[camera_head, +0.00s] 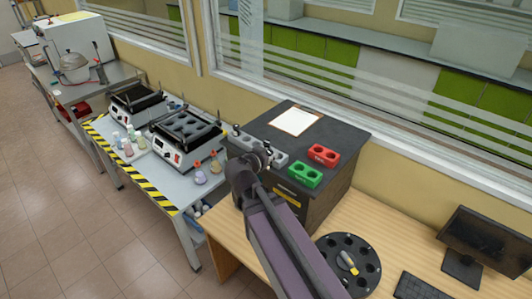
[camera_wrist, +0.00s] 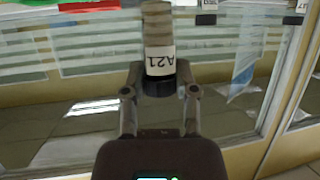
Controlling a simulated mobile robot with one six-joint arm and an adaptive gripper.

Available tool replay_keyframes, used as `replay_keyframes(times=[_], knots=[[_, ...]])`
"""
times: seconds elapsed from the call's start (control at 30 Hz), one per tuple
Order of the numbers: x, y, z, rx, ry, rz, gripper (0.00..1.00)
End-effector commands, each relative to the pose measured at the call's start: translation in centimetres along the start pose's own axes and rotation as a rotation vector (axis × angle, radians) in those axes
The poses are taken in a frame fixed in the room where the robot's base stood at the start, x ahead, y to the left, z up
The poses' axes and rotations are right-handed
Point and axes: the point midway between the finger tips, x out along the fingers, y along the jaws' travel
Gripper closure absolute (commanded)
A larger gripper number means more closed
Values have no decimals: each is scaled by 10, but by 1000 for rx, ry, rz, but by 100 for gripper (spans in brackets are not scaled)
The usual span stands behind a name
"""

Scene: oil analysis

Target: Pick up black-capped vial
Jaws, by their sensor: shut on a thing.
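The black-capped vial (camera_wrist: 158,30) is held in my gripper (camera_wrist: 160,86) in the wrist view. It has a brownish-grey body and a white label that reads A21 upside down in the picture. Its black cap (camera_wrist: 159,86) is between the two fingers, and the body extends away from the gripper. In the head view my gripper (camera_head: 264,156) is over the left part of the dark cabinet top, by a grey rack (camera_head: 279,159). My arm hides part of that rack, and I cannot make out the held vial clearly there.
A red rack (camera_head: 323,156) and a green rack (camera_head: 304,175) stand right of my gripper on the dark cabinet (camera_head: 345,133). A clipboard (camera_head: 295,121) lies behind. Shaker machines (camera_head: 186,137) and flasks are at left. A round black carousel (camera_head: 347,265) and monitor (camera_head: 484,243) are at right.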

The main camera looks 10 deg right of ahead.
Motion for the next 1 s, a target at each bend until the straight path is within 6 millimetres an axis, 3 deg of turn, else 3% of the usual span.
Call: replay_keyframes(times=[0.63,1.0], knots=[[2,0,4,0,0,-1,100],[18,0,43,0,0,-1,100]])
